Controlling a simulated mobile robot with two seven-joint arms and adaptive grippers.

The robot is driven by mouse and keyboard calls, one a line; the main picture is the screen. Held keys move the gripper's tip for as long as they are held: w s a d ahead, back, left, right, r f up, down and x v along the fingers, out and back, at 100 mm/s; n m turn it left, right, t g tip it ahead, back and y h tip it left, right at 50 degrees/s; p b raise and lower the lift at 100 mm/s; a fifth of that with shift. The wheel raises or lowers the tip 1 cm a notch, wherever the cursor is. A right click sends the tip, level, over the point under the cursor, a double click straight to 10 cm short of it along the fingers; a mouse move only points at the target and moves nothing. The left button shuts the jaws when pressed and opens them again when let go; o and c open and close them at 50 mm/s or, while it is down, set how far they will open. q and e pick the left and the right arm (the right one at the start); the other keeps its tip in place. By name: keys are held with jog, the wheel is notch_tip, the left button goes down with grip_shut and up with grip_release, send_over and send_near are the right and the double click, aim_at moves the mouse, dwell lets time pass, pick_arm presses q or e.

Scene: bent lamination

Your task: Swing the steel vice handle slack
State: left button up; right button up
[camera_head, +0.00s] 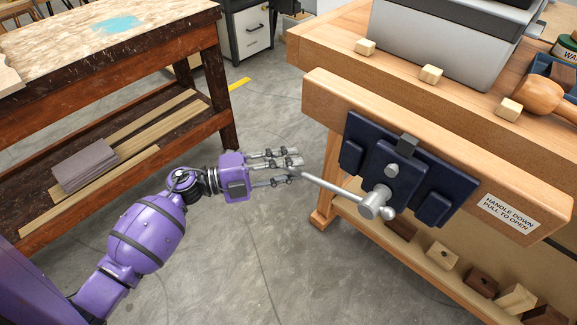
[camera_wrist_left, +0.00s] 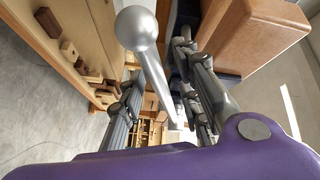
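The steel vice handle (camera_head: 335,188) is a grey bar through a round hub on the dark blue vice (camera_head: 385,165). It slants up and left from the hub, with a ball at each end. My left gripper (camera_head: 294,170) is at the handle's left end. In the left wrist view the ball end (camera_wrist_left: 137,28) is large and near, and its bar runs between the spread fingers (camera_wrist_left: 160,105). Gaps show beside the bar, so the gripper looks open around it; contact cannot be told. My right gripper is not in view.
The vice is on a wooden bench (camera_head: 320,88) with a label (camera_head: 508,215) reading "HANDLE DOWN PULL TO OPEN". A grey machine (camera_head: 445,45) and a mallet (camera_head: 542,97) are on top. Wood blocks (camera_head: 443,255) lie below. Another bench (camera_head: 120,45) stands left; open floor lies between.

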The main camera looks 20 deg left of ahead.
pick_arm(q)
jog(key=shift+c, duration=1.6)
grip_shut()
